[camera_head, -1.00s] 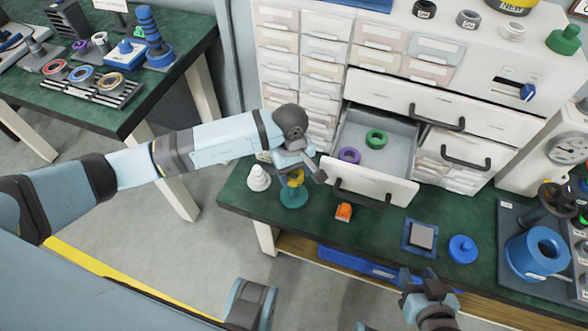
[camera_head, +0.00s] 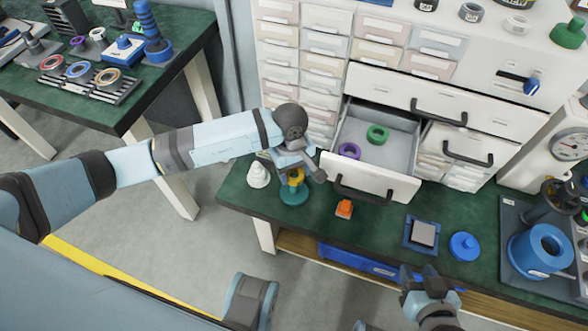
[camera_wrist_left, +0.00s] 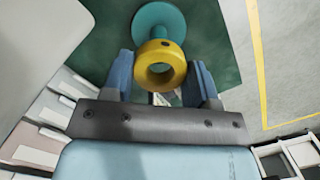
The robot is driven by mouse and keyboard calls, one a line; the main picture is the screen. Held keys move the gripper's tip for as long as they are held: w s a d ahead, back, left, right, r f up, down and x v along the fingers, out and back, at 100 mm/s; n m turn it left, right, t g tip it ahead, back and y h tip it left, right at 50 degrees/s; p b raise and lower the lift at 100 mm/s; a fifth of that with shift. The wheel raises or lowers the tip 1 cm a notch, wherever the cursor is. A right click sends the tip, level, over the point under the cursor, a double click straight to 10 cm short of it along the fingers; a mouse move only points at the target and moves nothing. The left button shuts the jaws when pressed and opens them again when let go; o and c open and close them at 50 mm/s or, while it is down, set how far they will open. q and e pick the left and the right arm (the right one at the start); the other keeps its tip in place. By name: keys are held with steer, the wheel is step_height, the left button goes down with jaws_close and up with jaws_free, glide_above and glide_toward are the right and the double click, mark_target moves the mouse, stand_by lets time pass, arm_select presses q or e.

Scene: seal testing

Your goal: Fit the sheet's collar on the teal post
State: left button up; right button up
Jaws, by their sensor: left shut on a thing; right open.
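The teal post's round base (camera_head: 294,195) stands on the green bench near its left front corner; it also shows in the left wrist view (camera_wrist_left: 158,18). A yellow ring-shaped collar (camera_wrist_left: 160,64) with a small dark hole in its side sits between the blue fingers of my left gripper (camera_wrist_left: 162,80). My left gripper (camera_head: 296,172) is shut on the yellow collar (camera_head: 296,180), right at the teal post. The post's upper part is hidden, so I cannot tell whether the collar is around it. My right gripper (camera_head: 420,276) is open and empty at the bench's front edge.
A white stepped cone (camera_head: 258,175) stands just left of the post, and an orange block (camera_head: 344,208) to its right. An open drawer (camera_head: 372,184) with purple and green rings juts out behind. A square blue-framed pad (camera_head: 421,234) and blue disc (camera_head: 464,246) lie further right.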

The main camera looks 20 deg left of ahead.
arm_select(q)
steer(key=shift+f+b, duration=0.65)
steer(key=shift+f, duration=0.15)
arm_select(e)
steer(key=shift+f, duration=0.7)
arm_select(q)
steer(key=shift+f+b, duration=0.7)
steer(key=shift+f, duration=0.05)
steer(key=o, duration=1.1)
steer(key=shift+o, duration=0.2)
steer(key=shift+r+p, duration=1.85)
steer(key=shift+r, duration=1.7)
arm_select(e)
step_height(320, 180, up, 2)
steer(key=shift+r, duration=0.1)
